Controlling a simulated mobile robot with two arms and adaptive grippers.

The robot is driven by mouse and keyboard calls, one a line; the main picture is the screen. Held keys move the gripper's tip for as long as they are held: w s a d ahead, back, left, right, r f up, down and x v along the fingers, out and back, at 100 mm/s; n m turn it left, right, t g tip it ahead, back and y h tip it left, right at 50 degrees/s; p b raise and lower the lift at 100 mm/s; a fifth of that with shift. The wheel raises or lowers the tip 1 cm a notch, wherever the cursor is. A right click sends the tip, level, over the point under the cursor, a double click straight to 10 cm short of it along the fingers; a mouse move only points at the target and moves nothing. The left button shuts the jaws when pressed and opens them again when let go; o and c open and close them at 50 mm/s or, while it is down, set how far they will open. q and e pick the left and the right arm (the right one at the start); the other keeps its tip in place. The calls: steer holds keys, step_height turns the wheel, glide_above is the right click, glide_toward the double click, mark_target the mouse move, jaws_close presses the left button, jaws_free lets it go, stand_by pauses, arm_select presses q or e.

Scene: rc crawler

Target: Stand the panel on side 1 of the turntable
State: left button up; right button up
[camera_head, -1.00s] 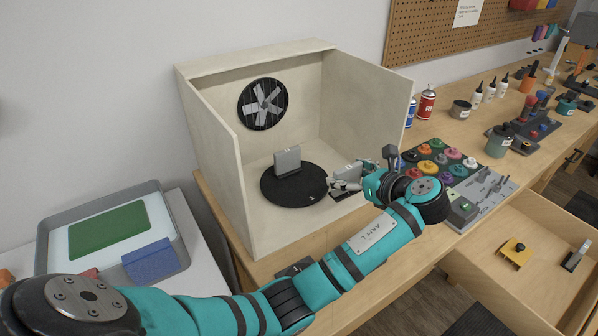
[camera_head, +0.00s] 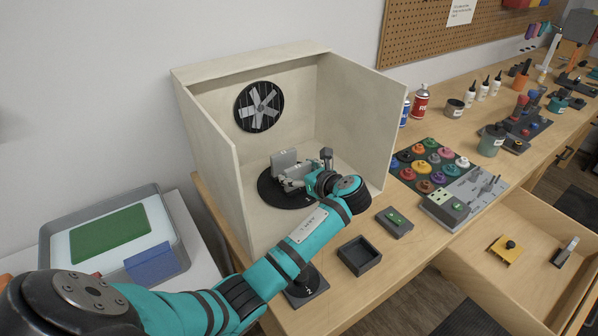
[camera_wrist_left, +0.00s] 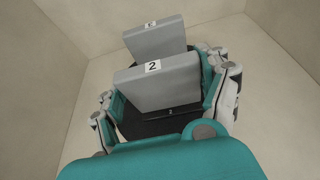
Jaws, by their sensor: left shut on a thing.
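The black round turntable (camera_head: 266,192) lies on the floor of an open pale booth. A grey panel (camera_head: 283,158) stands on its far part; in the left wrist view this panel (camera_wrist_left: 156,38) carries a white label that I cannot read surely. My left gripper (camera_head: 290,184) reaches in over the turntable. It is shut on a second grey panel (camera_wrist_left: 158,82) labelled 2, with a finger at either side. This panel is upright, parallel to and in front of the far one. A dark strip shows at its lower edge. I cannot tell whether it touches the turntable. My right gripper is not in view.
The booth's side walls (camera_head: 365,120) rise close on both sides of my arm, and a fan (camera_head: 259,106) is on its back wall. An empty dark tray (camera_head: 359,256) and a small dark block (camera_head: 394,222) lie on the bench. Coloured knobs (camera_head: 430,165) stand to the right.

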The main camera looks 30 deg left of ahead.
arm_select(q)
steer(key=o, duration=1.2)
steer(key=shift+f, duration=0.1)
steer(key=shift+r, duration=0.2)
steer(key=b+v, duration=0.1)
steer(key=v, duration=1.1)
